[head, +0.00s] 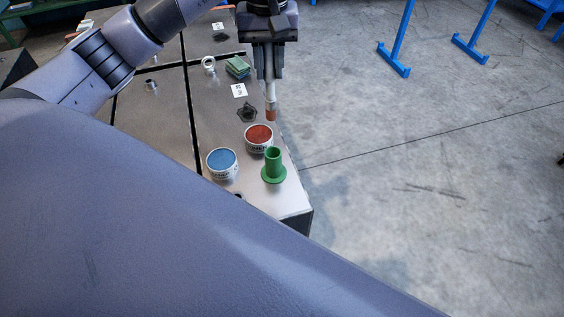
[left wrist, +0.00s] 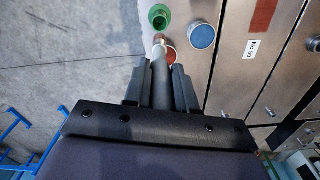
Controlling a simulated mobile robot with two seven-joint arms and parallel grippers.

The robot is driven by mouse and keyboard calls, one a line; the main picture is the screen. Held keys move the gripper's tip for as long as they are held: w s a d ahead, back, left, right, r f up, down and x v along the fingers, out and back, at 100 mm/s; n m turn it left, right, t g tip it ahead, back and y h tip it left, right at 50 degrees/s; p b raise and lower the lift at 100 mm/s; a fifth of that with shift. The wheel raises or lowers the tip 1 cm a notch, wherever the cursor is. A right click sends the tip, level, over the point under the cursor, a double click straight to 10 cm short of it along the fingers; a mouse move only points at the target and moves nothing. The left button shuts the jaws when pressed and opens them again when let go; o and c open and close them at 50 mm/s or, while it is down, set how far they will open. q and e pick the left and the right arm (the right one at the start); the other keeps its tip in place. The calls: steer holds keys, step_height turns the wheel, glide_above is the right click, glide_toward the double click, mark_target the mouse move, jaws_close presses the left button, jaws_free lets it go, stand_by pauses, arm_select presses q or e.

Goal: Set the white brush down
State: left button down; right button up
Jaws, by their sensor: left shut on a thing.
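My left gripper (head: 269,75) is shut on the white brush (head: 270,98), which hangs nearly upright with its reddish-brown tip down. In the left wrist view the brush (left wrist: 159,55) stands out between the two fingers (left wrist: 160,82). In the head view its tip appears just above and behind the red paint tin (head: 259,134); whether they touch I cannot tell. A green flanged holder (head: 273,172) stands upright in front of the red tin, near the table's right edge, with an open top. It also shows in the left wrist view (left wrist: 159,17). My right gripper is out of view.
A blue paint tin (head: 222,162) stands left of the green holder. Behind the tins are a small black piece (head: 246,112), a white number card (head: 239,90), a green block (head: 237,66) and a white ring (head: 208,65). The metal table (head: 290,205) ends close by on the right.

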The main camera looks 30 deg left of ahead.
arm_select(q)
steer(key=shift+f, duration=0.35)
step_height(320, 180, down, 19)
steer(key=shift+f, duration=0.2)
steer(key=shift+f, duration=0.15)
steer(key=c, duration=0.9)
jaws_free()
steer(key=shift+r, duration=0.2)
